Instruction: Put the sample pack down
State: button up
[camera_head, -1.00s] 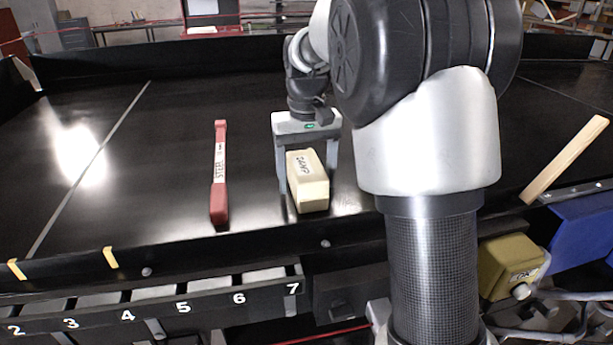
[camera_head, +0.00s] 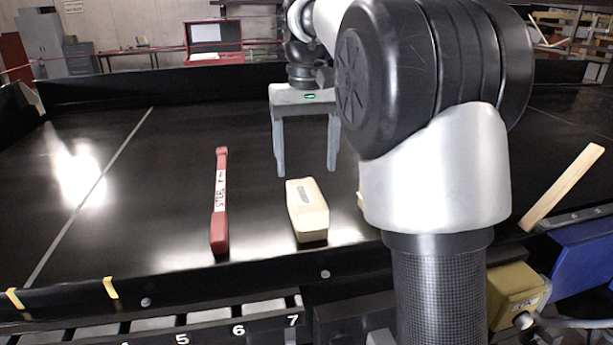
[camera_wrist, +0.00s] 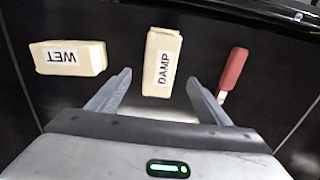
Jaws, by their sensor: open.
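The sample pack, a cream block labelled DAMP (camera_head: 307,212), lies flat on the black conveyor belt. My gripper (camera_head: 307,172) is open, with its two grey fingers pointing down above and behind the pack, clear of it. In the wrist view the DAMP pack (camera_wrist: 161,62) shows in the gap between the open fingertips, with nothing held. A second cream block labelled WET (camera_wrist: 68,58) lies to its left there; in the head view my arm hides most of it.
A red-handled tool with a white STEEL label (camera_head: 220,200) lies left of the pack, and shows in the wrist view (camera_wrist: 232,70). A wooden bar (camera_head: 562,188) slants at the right. The belt (camera_head: 120,225) is clear on the left. A raised edge runs along its front.

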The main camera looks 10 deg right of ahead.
jog(key=shift+s+r, duration=0.1)
jog(key=shift+r, duration=0.25)
jog(key=s+r+t, duration=0.1)
jog(key=s+t, duration=0.2)
jog(key=s, duration=1.1)
jog(key=s+f+t, duration=0.2)
jog(key=s+f, duration=0.6)
jog(key=s, duration=0.2)
jog(key=shift+s+t, duration=0.3)
jog(key=shift+s, duration=0.1)
